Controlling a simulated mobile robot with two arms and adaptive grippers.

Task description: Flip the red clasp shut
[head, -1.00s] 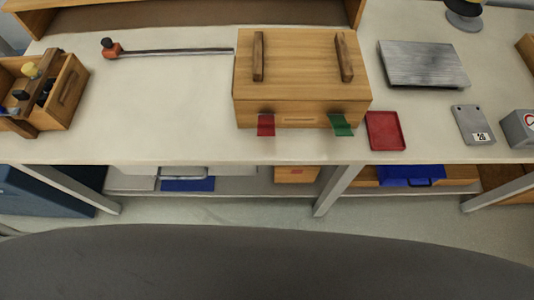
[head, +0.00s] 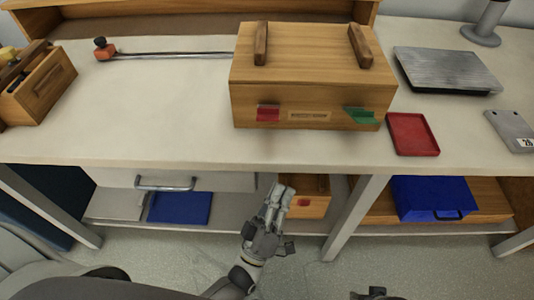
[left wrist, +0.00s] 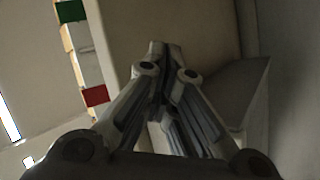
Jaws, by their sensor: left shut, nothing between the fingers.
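The wooden box (head: 300,85) stands on the worktable with its front towards me. The red clasp (head: 267,114) is at the left of its front face; I cannot tell its exact angle. The green clasp (head: 360,116) is at the right and juts out at a slant. My left gripper (head: 279,188) is shut and empty, below the table's front edge and apart from the box. In the left wrist view, the shut fingers (left wrist: 158,50) point forward, with the red clasp (left wrist: 95,96) and green clasp (left wrist: 70,11) off to the left. A dark part of mine shows at the bottom edge.
The table's front edge lies between my left gripper and the box. A red tray (head: 412,134) and a metal plate (head: 447,68) are to the box's right. A wooden caddy (head: 42,85) stands far left. Below are shelves with a blue case (head: 428,197).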

